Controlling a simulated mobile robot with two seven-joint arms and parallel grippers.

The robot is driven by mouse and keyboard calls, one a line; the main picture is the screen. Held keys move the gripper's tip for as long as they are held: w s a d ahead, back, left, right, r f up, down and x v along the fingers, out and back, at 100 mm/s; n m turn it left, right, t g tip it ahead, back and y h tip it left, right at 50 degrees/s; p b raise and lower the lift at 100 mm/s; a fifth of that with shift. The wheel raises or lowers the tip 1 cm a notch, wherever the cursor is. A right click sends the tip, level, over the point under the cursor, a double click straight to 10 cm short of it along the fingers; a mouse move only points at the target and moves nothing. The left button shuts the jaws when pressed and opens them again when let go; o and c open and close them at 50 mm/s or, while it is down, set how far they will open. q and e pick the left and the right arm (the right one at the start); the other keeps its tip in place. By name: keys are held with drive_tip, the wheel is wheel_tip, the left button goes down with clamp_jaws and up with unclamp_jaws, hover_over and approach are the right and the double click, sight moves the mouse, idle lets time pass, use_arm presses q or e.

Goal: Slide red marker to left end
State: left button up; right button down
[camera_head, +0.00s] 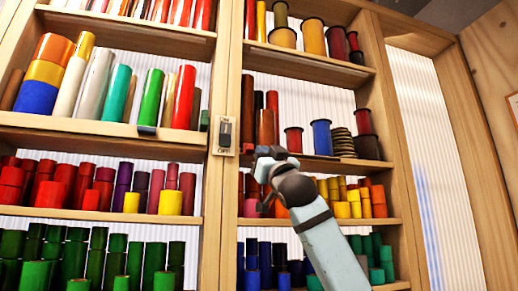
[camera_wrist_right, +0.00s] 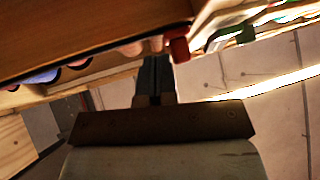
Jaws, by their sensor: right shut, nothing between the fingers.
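A small red block, which looks like the red marker (camera_wrist_right: 179,47), sits at the shelf edge in the right wrist view. It is just right of my right gripper's fingertips, very close; I cannot tell whether they touch. My right gripper (camera_wrist_right: 156,62) is shut and empty, its fingers pointing toward the shelf edge. In the head view my right gripper (camera_head: 264,160) is at the front edge of the middle shelf in the right bay, near the central post. My left gripper is not in view.
The middle shelf (camera_head: 330,160) holds a blue spool (camera_head: 321,137), a dark red spool (camera_head: 293,139) and other rolls. A switch plate (camera_head: 225,133) is on the central post. The left bay's shelf edge carries a dark block (camera_head: 147,130). Many coloured rolls fill the other shelves.

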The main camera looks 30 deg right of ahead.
drive_tip(key=shift+s+a+b, duration=0.2)
drive_tip(key=shift+s, duration=0.55)
drive_tip(key=shift+s+a+b, duration=0.15)
drive_tip(key=shift+s+b, duration=0.1)
drive_tip(key=shift+s, duration=0.45)
drive_tip(key=shift+s+a+b, duration=0.2)
drive_tip(key=shift+s, duration=0.55)
drive_tip(key=shift+f, duration=0.15)
drive_tip(key=b+v, duration=0.3)
drive_tip(key=v, duration=0.1)
drive_tip(key=shift+s+f, duration=0.25)
drive_tip(key=shift+s, duration=0.1)
